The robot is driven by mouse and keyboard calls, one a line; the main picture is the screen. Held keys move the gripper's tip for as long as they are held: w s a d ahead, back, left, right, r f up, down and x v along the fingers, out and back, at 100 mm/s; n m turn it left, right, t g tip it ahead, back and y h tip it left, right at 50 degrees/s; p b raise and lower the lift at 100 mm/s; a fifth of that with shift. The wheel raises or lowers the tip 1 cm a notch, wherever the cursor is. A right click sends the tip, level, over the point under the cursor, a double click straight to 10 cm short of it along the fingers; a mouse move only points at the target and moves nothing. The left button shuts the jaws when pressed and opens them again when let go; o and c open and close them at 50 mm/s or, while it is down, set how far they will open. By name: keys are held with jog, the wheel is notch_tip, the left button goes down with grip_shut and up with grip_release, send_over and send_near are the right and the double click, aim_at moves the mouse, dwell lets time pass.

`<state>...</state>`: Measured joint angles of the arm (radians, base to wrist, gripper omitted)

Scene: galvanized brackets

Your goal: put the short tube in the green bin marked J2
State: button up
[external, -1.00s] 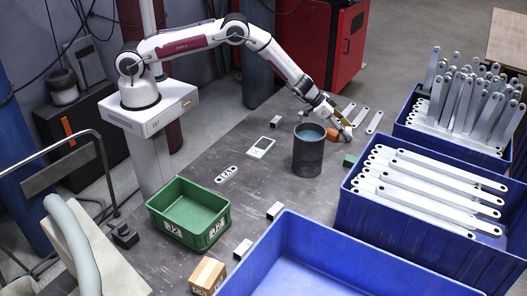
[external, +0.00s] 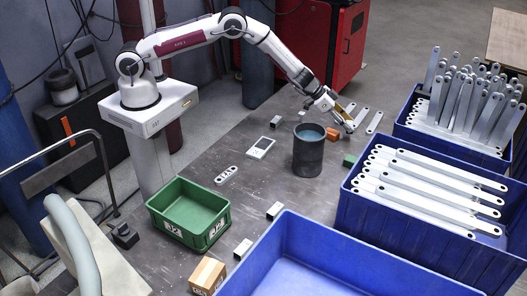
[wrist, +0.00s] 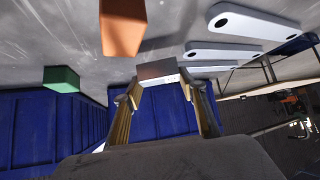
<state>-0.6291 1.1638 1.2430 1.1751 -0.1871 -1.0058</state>
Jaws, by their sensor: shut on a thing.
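My gripper (external: 348,127) is at the far side of the table, beyond the dark cylinder. In the wrist view, its two fingers (wrist: 163,92) are shut on a short, grey, box-shaped piece (wrist: 158,70), which I take to be the short tube. It has a dark face and a paler front face; I cannot see whether it is hollow. In the external view it is too small to make out at the fingertips. The green bin marked J2 (external: 186,185) stands at the table's left front, well away from my gripper, and looks empty.
A dark open cylinder (external: 308,158) stands between my gripper and the bin. An orange block (external: 333,133), a green block (external: 350,160) and flat metal links (wrist: 245,25) lie near my gripper. Large blue crates (external: 345,235) fill the right.

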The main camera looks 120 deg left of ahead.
jog(key=shift+r, duration=3.3)
jog(key=shift+r, duration=0.3)
jog(key=shift+r, duration=6.2)
jog(key=s+d+f+m+g+h, duration=0.15)
jog(key=d+m+h, duration=0.35)
jog(key=d, duration=1.5)
jog(key=d+f+m+t+h, duration=0.15)
jog(key=d+m+h, duration=0.35)
jog(key=d, duration=1.5)
jog(key=s+d+r+m+g+h, duration=0.1)
jog(key=s+d+m+g, duration=0.25)
jog(key=s+d, duration=0.55)
jog(key=s+d+r+m+g+h, duration=0.1)
jog(key=s+d+m+g, duration=0.3)
jog(key=d, duration=0.9)
jog(key=s+d+r+m+g+h, duration=0.1)
jog(key=s+d+m+g, duration=0.1)
jog(key=s+d+m, duration=0.55)
notch_tip(320, 180, down, 11)
jog(key=d+n, duration=0.2)
jog(key=d, duration=0.1)
jog(key=shift+s+n+t, duration=0.25)
jog(key=shift+n+t, duration=0.05)
jog(key=shift+t, duration=0.05)
